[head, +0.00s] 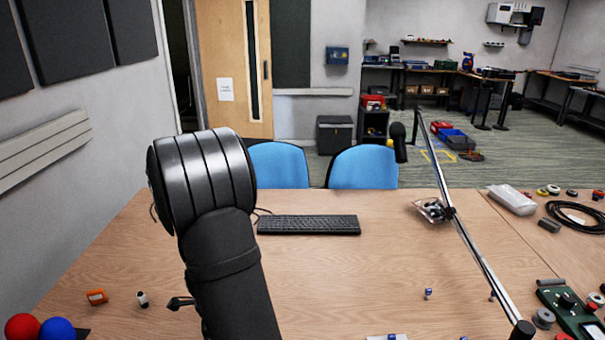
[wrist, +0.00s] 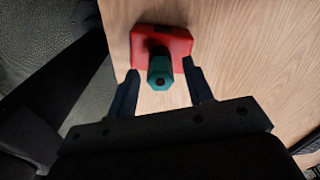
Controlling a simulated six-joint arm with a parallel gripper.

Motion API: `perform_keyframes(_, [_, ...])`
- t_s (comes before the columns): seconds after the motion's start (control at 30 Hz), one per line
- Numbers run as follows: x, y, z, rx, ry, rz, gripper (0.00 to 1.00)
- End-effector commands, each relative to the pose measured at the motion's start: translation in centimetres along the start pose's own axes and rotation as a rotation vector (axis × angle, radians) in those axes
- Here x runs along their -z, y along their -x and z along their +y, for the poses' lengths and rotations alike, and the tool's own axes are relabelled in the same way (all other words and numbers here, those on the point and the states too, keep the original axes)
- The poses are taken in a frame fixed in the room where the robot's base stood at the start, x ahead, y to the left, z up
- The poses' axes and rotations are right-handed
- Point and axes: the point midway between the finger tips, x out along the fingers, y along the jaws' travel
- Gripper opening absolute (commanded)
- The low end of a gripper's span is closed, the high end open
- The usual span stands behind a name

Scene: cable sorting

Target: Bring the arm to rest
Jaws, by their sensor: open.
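My gripper (wrist: 161,69) is open in the wrist view, its two dark fingers spread apart. A red block (wrist: 178,40) with a teal hexagonal knob (wrist: 160,72) shows just beyond and between the fingertips. The fingers do not visibly grip either one, and I cannot tell how far off they are. In the head view my arm (head: 225,240) rises as a thick black link with a shiny banded joint at left of centre. I cannot make out the gripper there.
The wooden table (head: 330,275) holds a black keyboard (head: 308,225), an orange item (head: 97,296), a slanting metal lamp arm (head: 470,245), a clear bag (head: 432,209) and a green device (head: 575,312). Red (head: 22,327) and blue balls (head: 57,330) sit at front left. Blue chairs (head: 364,167) stand behind.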

Motion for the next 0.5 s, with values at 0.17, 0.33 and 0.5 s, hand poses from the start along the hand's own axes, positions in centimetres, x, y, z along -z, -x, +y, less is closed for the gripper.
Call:
perform_keyframes(0.17, [0.0,-2.6,0.1,-0.003,0.000,0.001,0.47])
perform_keyframes(0.33, [0.0,-1.5,-0.1,0.004,0.000,-0.001,0.47])
perform_keyframes(0.5, [0.0,-1.0,0.0,0.001,0.000,0.000,0.47])
